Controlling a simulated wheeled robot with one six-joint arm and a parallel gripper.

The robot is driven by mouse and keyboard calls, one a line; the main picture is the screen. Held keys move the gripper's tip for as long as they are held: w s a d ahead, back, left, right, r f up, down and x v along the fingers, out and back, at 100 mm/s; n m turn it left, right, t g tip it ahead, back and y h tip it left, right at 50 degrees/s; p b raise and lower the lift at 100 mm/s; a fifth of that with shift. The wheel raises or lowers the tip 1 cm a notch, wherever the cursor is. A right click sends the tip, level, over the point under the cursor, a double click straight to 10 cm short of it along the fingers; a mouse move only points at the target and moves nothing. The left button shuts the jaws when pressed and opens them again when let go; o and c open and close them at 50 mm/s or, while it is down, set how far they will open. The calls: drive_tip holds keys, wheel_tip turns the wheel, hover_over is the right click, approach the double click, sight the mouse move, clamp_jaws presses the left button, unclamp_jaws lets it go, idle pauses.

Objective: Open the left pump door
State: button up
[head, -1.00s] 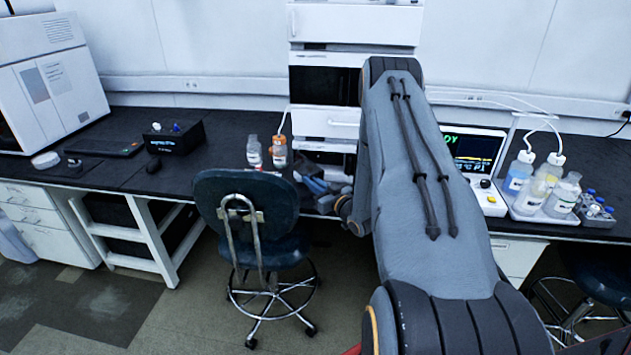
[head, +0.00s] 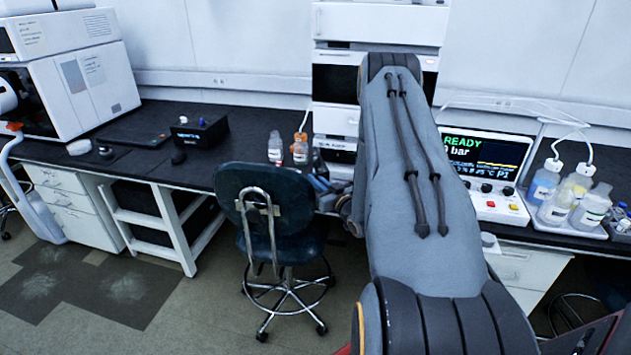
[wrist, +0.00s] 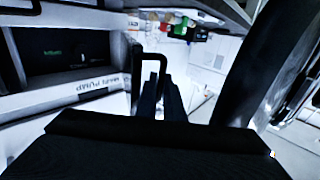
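In the head view a tall white stack of modules (head: 333,118) stands at the back of the bench. Its lower right part is hidden behind my arm, and my gripper is not clearly visible there. In the wrist view a white panel (wrist: 60,98) carries a label ending in "PUMP" and has a dark window (wrist: 65,50). A black loop handle (wrist: 136,75) stands beside it. The dark fingers of my gripper (wrist: 161,98) are close together near the loop's lower end. I cannot tell whether they touch it or hold it.
A dark swivel chair (head: 265,205) stands before the bench (head: 165,165), left of my arm. Bottles (head: 275,148) stand left of the stack. A control box with a lit screen (head: 485,165) and a bottle tray (head: 575,225) are on the right. A large white instrument (head: 75,90) is at far left.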

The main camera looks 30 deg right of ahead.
drive_tip(key=shift+o, duration=0.5)
drive_tip(key=shift+s, duration=0.25)
drive_tip(key=s+b, duration=0.2)
drive_tip(key=s, duration=0.5)
drive_tip(key=shift+s, duration=0.1)
